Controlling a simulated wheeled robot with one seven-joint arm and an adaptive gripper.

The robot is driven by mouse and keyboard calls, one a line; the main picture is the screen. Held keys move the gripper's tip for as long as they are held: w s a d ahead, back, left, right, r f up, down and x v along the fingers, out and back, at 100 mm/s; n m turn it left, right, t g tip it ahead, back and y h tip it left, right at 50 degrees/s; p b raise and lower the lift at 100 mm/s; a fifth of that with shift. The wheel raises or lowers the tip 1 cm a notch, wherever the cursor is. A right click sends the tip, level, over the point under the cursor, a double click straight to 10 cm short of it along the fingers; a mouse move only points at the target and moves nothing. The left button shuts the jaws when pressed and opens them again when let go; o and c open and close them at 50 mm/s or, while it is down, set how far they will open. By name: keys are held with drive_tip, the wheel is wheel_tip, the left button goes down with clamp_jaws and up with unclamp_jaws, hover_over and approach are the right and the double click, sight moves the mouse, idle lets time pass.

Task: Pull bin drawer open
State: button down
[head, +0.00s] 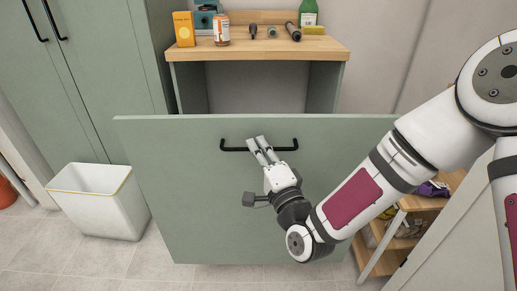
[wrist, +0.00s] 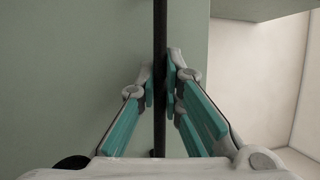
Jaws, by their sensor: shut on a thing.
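The bin drawer (head: 200,200) shows in the head view as a wide green front panel, standing out well in front of the wood-topped cabinet. Its black bar handle (head: 234,149) runs across the upper part of the panel. My gripper (head: 262,146) is at the middle of the handle, with its fingers around the bar. In the wrist view the handle (wrist: 160,60) runs upright between the teal-padded fingers (wrist: 160,90), which are closed on it. The inside of the drawer is hidden behind its front.
A white bin (head: 95,205) stands on the tiled floor left of the drawer. The wooden countertop (head: 255,48) behind holds a yellow box (head: 184,29), a jar (head: 221,30), a green bottle (head: 307,13) and tools. A wooden shelf unit (head: 385,250) stands at right. Tall green cabinets (head: 85,70) are at left.

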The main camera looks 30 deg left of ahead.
drive_tip(key=c, duration=1.7)
unclamp_jaws()
drive_tip(key=v, duration=0.7)
drive_tip(key=shift+d+f, duration=0.15)
drive_tip(key=shift+d, duration=0.05)
drive_tip(key=shift+s, duration=0.1)
